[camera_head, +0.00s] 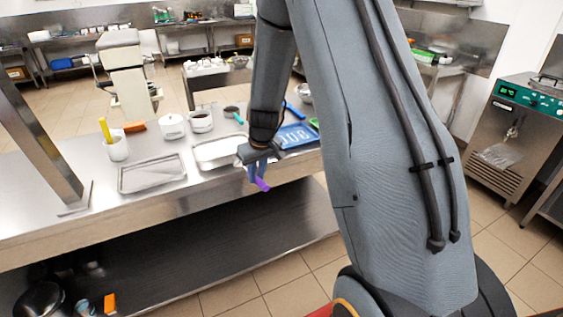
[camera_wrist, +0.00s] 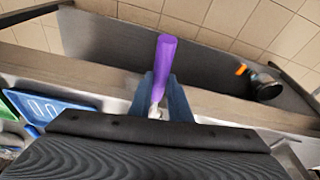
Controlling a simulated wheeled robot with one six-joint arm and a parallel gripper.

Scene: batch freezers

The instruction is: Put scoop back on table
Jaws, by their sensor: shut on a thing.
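My gripper (camera_head: 257,172) is shut on a scoop with a purple handle (camera_head: 262,184), held at the front edge of the steel table (camera_head: 60,215). In the wrist view the purple handle (camera_wrist: 166,60) sticks out beyond the blue fingers of my gripper (camera_wrist: 163,92). A bit of pale metal shows between the fingers. The rest of the scoop is hidden by my gripper. I cannot tell whether the scoop touches the table.
On the table stand an empty metal tray (camera_head: 152,174), another tray (camera_head: 217,150), a blue tray (camera_head: 296,137), a white pot (camera_head: 172,126) and a white container (camera_head: 116,148) with a yellow-handled tool. Below is a dark lower shelf (camera_head: 200,240). A freezer (camera_head: 515,135) stands right.

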